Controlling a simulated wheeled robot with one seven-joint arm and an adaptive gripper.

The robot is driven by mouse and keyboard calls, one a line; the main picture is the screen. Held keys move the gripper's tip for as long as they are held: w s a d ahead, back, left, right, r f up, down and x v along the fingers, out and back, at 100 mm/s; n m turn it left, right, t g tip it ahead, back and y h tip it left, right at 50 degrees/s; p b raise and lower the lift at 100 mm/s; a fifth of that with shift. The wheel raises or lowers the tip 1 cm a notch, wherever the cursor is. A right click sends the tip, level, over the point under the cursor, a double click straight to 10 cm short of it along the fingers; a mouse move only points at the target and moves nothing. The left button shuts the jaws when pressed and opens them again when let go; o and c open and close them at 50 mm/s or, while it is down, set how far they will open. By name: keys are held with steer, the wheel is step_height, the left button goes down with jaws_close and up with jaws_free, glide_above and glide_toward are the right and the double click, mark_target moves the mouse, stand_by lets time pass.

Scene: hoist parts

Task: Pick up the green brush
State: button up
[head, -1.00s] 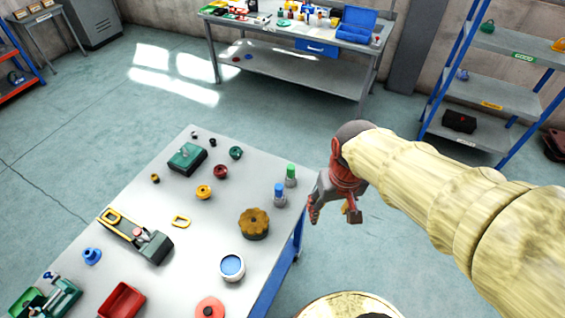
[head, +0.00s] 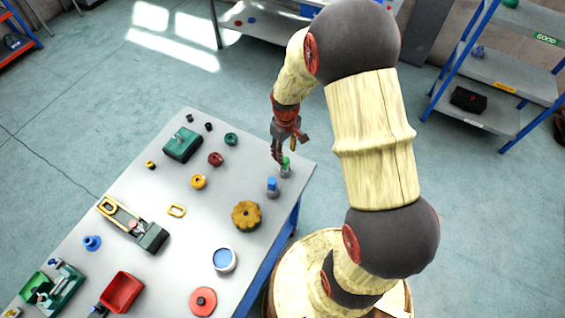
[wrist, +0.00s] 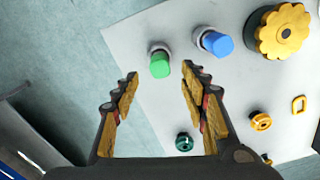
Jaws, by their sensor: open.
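The green brush (head: 286,165) has a green top and a grey base and stands upright near the right edge of the table. In the wrist view its green top (wrist: 159,66) shows just beyond my fingertips, between their lines. My gripper (head: 281,150) is above and close to the brush in the head view, pointing down, partly in front of it. In the wrist view my gripper (wrist: 160,78) has its two fingers wide apart with nothing between them.
A blue-topped piece of like shape (head: 272,187) stands close beside the green brush. A yellow-brown knob wheel (head: 246,215) and a tin with blue contents (head: 224,260) are nearer on the table (head: 190,245). A green ring (head: 231,139) lies left of the brush.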

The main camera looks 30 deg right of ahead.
mark_target(285, 159)
steer(key=f, duration=0.2)
steer(key=shift+w+f, duration=0.2)
steer(key=shift+f, duration=0.1)
steer(key=shift+s+f, duration=0.15)
steer(key=shift+f, duration=0.35)
step_height(285, 159, down, 4)
steer(key=shift+f, duration=0.1)
steer(key=c, duration=0.3)
steer(key=c, duration=0.8)
jaws_close()
